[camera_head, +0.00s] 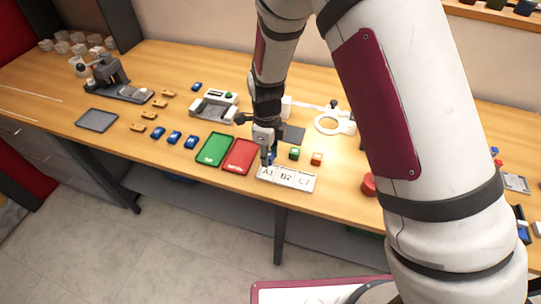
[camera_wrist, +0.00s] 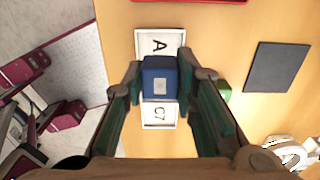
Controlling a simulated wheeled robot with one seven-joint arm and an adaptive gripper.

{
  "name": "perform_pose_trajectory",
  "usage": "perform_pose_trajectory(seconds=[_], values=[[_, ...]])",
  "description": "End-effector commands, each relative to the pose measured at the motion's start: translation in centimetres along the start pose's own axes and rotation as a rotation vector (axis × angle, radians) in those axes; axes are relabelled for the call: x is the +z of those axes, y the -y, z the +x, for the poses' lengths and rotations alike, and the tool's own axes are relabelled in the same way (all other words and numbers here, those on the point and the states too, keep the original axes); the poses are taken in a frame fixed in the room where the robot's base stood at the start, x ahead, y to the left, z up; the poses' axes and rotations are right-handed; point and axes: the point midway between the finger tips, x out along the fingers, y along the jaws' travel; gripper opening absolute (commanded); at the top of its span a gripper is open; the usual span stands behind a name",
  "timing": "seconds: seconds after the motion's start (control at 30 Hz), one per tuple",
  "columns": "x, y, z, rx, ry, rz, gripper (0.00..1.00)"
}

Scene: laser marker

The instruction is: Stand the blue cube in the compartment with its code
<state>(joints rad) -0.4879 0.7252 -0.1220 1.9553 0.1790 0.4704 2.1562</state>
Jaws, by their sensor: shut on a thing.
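My gripper (camera_head: 268,155) is shut on the blue cube (camera_wrist: 160,78). In the head view the blue cube (camera_head: 271,159) shows only partly beside the fingers, at the back edge of the white tray (camera_head: 286,187). The tray has three compartments, marked A1, B2 and C7 from left to right. In the wrist view the cube is between both fingers and covers the middle of the tray (camera_wrist: 176,42), with A and C7 showing at either side. A pale mark on the cube is too small to read. I cannot tell how high the cube is above the tray.
A green cube (camera_head: 294,153) and an orange cube (camera_head: 316,159) stand just behind the tray. A red tray (camera_head: 240,157) and a green tray (camera_head: 212,149) lie to its left. A dark square plate (camera_head: 293,134) lies behind. The table's front edge is close to the tray.

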Motion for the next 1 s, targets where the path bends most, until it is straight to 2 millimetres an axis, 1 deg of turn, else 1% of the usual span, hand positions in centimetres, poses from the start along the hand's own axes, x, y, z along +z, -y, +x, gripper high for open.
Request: perform_pose_trajectory(seconds=[0.53, 0.7, 1.0], values=[[-0.1, 0.0, 4.1, 0.002, -0.002, -0.001, 0.07], [0.0, 0.0, 4.6, 0.001, 0.000, 0.000, 0.07], [0.0, 0.0, 4.7, 0.000, 0.000, -0.001, 0.07]])
